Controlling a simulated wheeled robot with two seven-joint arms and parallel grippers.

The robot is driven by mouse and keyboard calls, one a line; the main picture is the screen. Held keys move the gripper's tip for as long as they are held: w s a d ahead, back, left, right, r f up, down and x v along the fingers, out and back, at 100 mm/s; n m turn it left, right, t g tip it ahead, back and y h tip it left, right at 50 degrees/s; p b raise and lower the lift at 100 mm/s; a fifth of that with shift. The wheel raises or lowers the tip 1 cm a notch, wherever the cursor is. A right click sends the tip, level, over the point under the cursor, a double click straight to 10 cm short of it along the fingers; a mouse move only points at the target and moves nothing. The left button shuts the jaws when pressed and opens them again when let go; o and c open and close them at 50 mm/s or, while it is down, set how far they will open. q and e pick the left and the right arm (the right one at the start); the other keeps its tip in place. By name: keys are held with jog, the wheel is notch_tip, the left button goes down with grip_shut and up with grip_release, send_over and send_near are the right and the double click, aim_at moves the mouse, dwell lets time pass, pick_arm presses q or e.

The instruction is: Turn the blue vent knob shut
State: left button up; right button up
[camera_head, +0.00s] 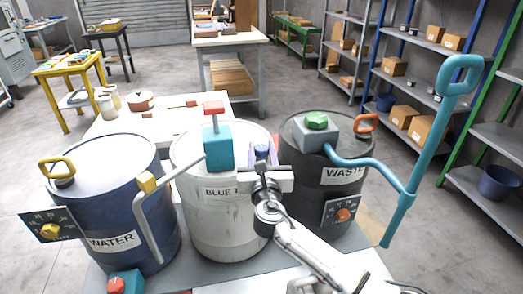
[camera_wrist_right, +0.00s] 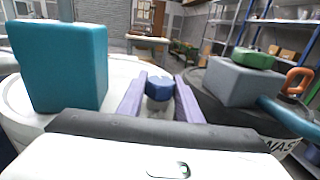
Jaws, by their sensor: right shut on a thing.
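The blue vent knob (camera_head: 262,151) stands on top of the middle white drum (camera_head: 212,225), whose label begins with "BLUE T". My right gripper (camera_head: 263,155) comes in from the front right over the drum's rim and is shut on the knob. In the right wrist view the blue knob (camera_wrist_right: 159,88) sits between the two purple-grey fingers (camera_wrist_right: 160,100). The fingers hide parts of its sides and its base is hard to see. My left gripper is not in view.
A teal block with a red T-handle (camera_head: 218,148) stands left of the knob. A grey block with a green knob (camera_head: 315,130) and teal pipe is on the black WASTE drum (camera_head: 350,178). The blue WATER drum (camera_head: 110,180) stands left. A white table (camera_head: 150,125) lies behind.

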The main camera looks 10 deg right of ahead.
jog(key=shift+m+h, duration=0.4)
jog(key=shift+h, duration=0.2)
jog(key=o, duration=1)
jog(key=shift+o, duration=0.2)
jog(key=v, duration=1)
jog(key=shift+s+r, duration=0.1)
jog(key=shift+s, duration=0.05)
